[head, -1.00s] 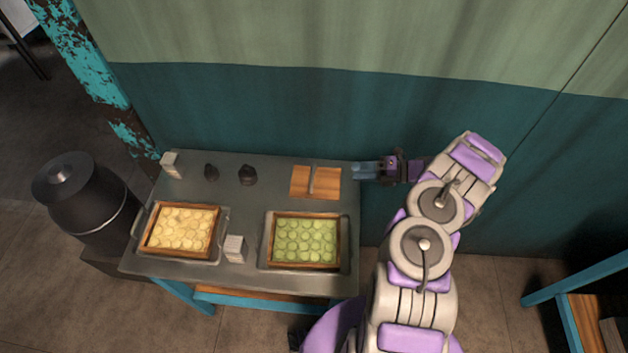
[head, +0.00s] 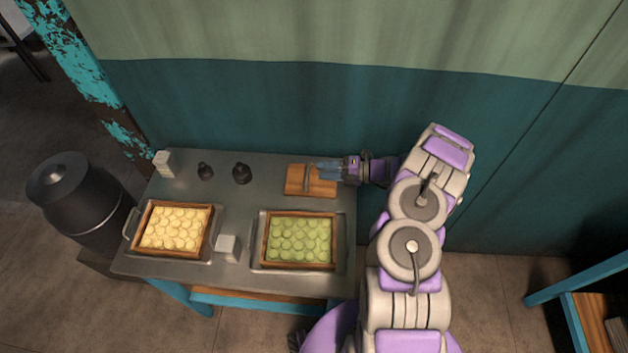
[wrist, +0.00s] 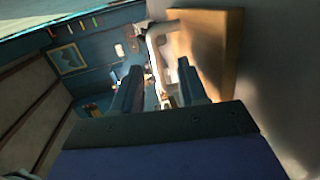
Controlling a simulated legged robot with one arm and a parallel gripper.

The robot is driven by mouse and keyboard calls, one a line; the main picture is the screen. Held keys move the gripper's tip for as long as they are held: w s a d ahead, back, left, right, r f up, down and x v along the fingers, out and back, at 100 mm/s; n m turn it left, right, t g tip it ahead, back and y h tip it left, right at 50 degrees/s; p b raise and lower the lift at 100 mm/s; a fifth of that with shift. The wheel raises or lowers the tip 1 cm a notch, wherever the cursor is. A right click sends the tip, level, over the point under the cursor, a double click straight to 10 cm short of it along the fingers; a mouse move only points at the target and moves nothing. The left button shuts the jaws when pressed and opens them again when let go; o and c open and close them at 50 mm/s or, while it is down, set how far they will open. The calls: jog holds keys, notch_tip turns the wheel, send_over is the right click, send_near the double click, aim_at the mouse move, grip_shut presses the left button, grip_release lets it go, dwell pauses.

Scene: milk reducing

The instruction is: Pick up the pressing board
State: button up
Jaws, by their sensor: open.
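The pressing board (head: 296,186) is a flat wooden board with a pale bar-shaped handle (head: 307,178) across its middle. It lies at the back right of the metal table. My gripper (head: 322,171) is open and reaches in from the right, over the board's right part, with its fingertips close to the handle. In the wrist view the board (wrist: 205,45) stands out at the upper right, and the handle (wrist: 155,50) shows ahead between the two open fingers (wrist: 160,85). I cannot tell whether the fingers touch the handle.
A wooden frame of yellow rounds (head: 174,204) and one of green rounds (head: 300,214) sit in trays at the table's front. Two dark small weights (head: 242,174) and two pale blocks (head: 228,246) stand on the table. The wall (head: 250,110) is close behind.

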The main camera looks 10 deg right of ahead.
aim_at(309, 170)
jog(key=x, duration=0.2)
jog(key=b+x, duration=0.1)
jog(key=x, duration=0.1)
jog(key=b+x, duration=0.1)
jog(key=x, duration=0.1)
jog(key=shift+s+a+r, duration=0.1)
jog(key=shift+s+a, duration=0.15)
jog(key=shift+a, duration=0.25)
jog(key=shift+d, duration=0.6)
jog(key=shift+c, duration=1.2)
jog(key=shift+a, duration=0.35)
grip_shut()
